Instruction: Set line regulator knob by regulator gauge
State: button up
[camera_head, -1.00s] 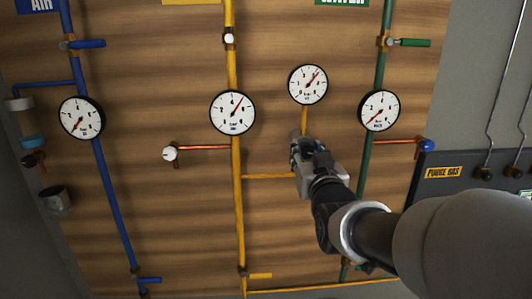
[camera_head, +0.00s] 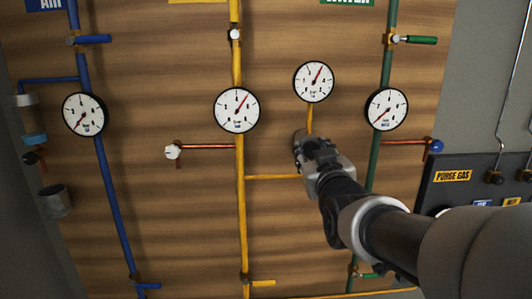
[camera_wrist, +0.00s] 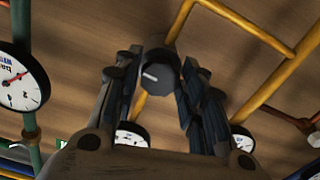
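The regulator gauge (camera_head: 313,81) is a white dial on a short yellow pipe. Its red needle points up and to the right. The regulator knob (camera_wrist: 158,75) below it is dark and round with a white mark on its face. My gripper (camera_head: 303,142) reaches up to the board just below this gauge. In the wrist view, my gripper (camera_wrist: 160,85) is open, with one finger on each side of the knob. I cannot tell whether either finger touches it.
A larger gauge (camera_head: 237,110) sits on the yellow pipe to the left. Another gauge (camera_head: 386,109) is on the green pipe to the right, and one (camera_head: 85,114) on the blue pipe. A yellow branch pipe (camera_head: 270,177) runs close beside my gripper.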

jog(key=o, duration=0.3)
jog(key=s, duration=1.2)
jog(key=s+f+m+g+b, duration=0.1)
jog(key=s+f+g+b, duration=0.25)
jog(key=f, duration=0.65)
jog(key=s+f+g+b, duration=0.3)
jog(key=s+f+b, duration=0.15)
jog(key=f, duration=0.65)
jog(key=s+f+g+b, duration=0.2)
jog(key=s+f, duration=0.3)
jog(key=s+f+g+b, duration=0.2)
jog(key=s+f, duration=0.3)
jog(key=s+f+m+g+b, duration=0.1)
jog(key=s+f+g+b, duration=0.1)
jog(key=s+f, duration=0.3)
jog(key=shift+g, duration=0.45)
